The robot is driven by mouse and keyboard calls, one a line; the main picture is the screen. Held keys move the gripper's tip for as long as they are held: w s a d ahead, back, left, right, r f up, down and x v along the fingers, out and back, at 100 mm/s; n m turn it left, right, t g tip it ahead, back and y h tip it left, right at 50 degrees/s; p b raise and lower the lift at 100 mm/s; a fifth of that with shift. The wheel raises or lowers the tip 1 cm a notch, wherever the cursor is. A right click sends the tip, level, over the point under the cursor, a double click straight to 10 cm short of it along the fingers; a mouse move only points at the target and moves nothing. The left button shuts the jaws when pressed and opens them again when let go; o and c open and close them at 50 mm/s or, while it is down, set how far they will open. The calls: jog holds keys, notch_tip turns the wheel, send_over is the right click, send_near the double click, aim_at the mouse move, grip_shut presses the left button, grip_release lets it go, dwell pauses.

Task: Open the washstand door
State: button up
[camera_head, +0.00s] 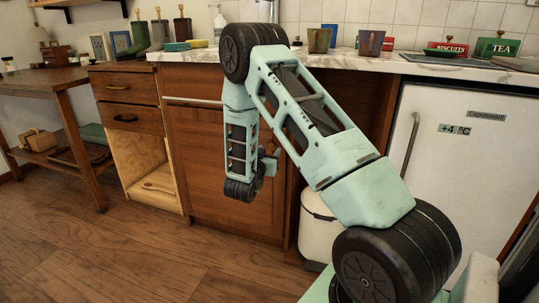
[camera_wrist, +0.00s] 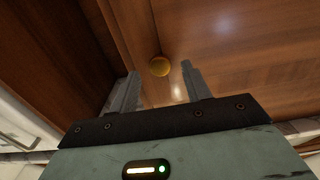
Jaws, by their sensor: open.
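The washstand door (camera_head: 195,160) is a brown wooden panel below the worktop, partly hidden behind my arm, and it looks closed. In the wrist view the wood (camera_wrist: 235,45) fills the upper part. A round brass knob (camera_wrist: 160,67) shows on it, just beyond and between my fingertips. My gripper (camera_wrist: 158,80) is open, with one finger on each side of the knob in the picture and nothing held. I cannot tell whether the fingers reach around the knob.
A drawer unit (camera_head: 125,103) with an open lower compartment stands left of the door. A white fridge (camera_head: 460,150) and a white bin (camera_head: 318,225) are to the right. Pots and tins stand on the worktop (camera_head: 340,58). The wooden floor (camera_head: 130,260) in front is clear.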

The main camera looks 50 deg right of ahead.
jog(key=shift+x, duration=0.9)
grip_shut()
